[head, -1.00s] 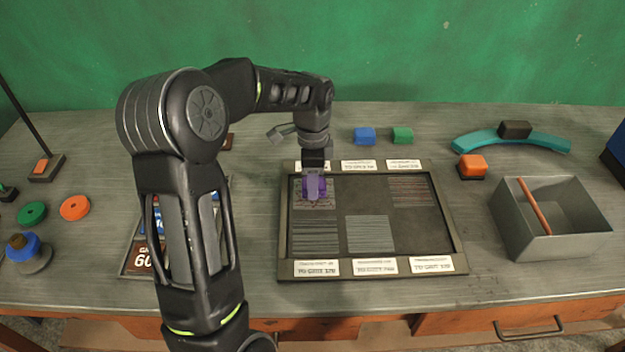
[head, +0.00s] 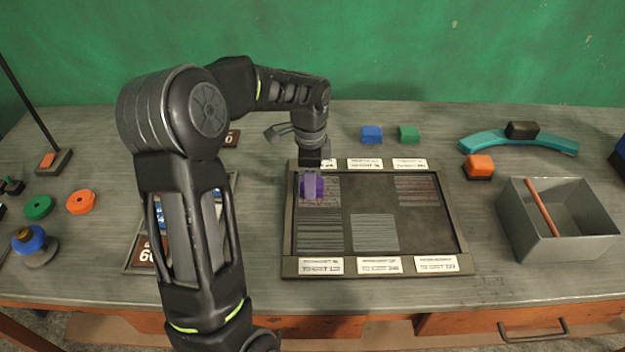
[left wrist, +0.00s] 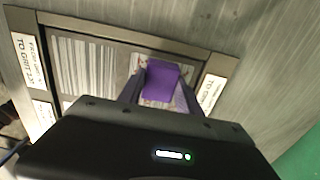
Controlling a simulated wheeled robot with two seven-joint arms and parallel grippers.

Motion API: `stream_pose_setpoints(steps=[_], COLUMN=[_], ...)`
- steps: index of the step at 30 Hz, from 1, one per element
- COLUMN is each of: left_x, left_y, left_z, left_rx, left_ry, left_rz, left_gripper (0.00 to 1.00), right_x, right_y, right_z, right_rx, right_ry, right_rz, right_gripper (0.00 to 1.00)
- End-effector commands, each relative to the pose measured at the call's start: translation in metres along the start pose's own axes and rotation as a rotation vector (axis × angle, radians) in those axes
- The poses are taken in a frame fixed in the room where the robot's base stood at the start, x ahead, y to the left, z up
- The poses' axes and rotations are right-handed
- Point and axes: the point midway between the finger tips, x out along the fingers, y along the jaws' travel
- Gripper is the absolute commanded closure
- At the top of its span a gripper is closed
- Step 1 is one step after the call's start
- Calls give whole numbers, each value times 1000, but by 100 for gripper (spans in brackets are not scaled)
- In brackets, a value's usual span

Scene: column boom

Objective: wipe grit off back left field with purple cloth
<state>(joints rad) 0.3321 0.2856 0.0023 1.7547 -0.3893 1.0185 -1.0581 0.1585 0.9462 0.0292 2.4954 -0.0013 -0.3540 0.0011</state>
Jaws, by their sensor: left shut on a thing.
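My left gripper (head: 312,180) points down over the back left field (head: 332,192) of the framed board. It is shut on the purple cloth (head: 312,187), which sits at the left part of that field and hides some of it. The field's visible part is grey with fine lines and faint reddish marks. In the left wrist view the cloth (left wrist: 160,80) is between the two fingers, with speckled surface showing beside it. Whether the cloth presses on the field cannot be told. My right gripper is out of view.
The board's dark frame (head: 464,262) carries white labels front and back. Other fields are lined: front left (head: 319,235), front middle (head: 375,233), back right (head: 416,190). A grey bin (head: 570,248) with an orange stick stands right; blue (head: 371,134) and green (head: 409,133) blocks lie behind.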

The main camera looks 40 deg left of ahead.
Motion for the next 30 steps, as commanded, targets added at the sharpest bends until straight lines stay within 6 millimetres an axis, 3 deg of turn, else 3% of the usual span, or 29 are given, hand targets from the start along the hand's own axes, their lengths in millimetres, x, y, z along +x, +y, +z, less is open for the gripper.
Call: stream_pose_setpoints(steps=[8,21,30], left_x=[0,2,3], left_y=[0,0,0], left_z=[-5,-36,-38], left_rx=[2,2,1], left_ry=[0,0,0], left_rz=[0,-1,0], left_gripper=[100,100,100], right_x=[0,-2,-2], right_y=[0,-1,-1], right_z=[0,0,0], right_rx=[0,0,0], right_ry=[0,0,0], right_rz=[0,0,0], right_gripper=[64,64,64])
